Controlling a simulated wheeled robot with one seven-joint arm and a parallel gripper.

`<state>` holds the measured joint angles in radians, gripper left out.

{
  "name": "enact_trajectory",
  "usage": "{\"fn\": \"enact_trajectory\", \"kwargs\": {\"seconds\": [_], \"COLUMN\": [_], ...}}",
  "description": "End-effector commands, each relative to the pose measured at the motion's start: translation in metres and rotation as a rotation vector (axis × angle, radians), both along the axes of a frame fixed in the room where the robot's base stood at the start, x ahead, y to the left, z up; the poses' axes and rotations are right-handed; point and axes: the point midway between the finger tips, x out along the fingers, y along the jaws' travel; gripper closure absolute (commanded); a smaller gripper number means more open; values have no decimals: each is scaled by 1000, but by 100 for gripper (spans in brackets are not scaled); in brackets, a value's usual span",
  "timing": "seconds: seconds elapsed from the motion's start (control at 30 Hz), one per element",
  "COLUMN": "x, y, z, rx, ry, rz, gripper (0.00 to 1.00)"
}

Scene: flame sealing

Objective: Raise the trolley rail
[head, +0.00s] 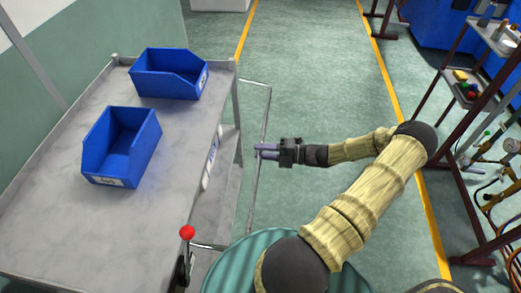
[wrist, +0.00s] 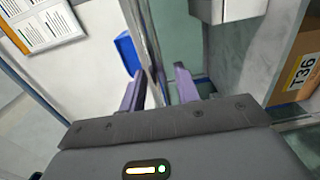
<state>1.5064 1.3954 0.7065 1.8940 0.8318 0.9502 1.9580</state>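The trolley rail (head: 266,112) is a thin grey metal frame at the right side of the grey trolley (head: 60,190), hanging low beside it. My gripper (head: 262,151) is at the long outer bar of the rail, about midway along it, reaching in from the right. In the wrist view the two purple fingers of my gripper (wrist: 160,88) are apart, and the rail (wrist: 150,45) runs between them, nearer the left finger. Whether a finger touches the bar cannot be told.
Two blue bins (head: 120,146) (head: 168,73) sit on the trolley top. A red-knobbed lever (head: 187,233) stands at its near right corner. A rack with items (head: 470,90) and gas fittings (head: 490,170) are at the right. The green floor between is clear.

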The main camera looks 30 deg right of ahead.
Motion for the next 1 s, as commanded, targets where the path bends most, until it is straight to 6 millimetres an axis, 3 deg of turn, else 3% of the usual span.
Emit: {"fn": "enact_trajectory", "kwargs": {"seconds": [0.37, 0.53, 1.0], "x": [6, 5, 5], "y": [7, 7, 5], "z": [0, 0, 5], "rx": [0, 0, -17], "ry": [0, 0, 14], "rz": [1, 0, -1], "gripper": [68, 100, 100]}}
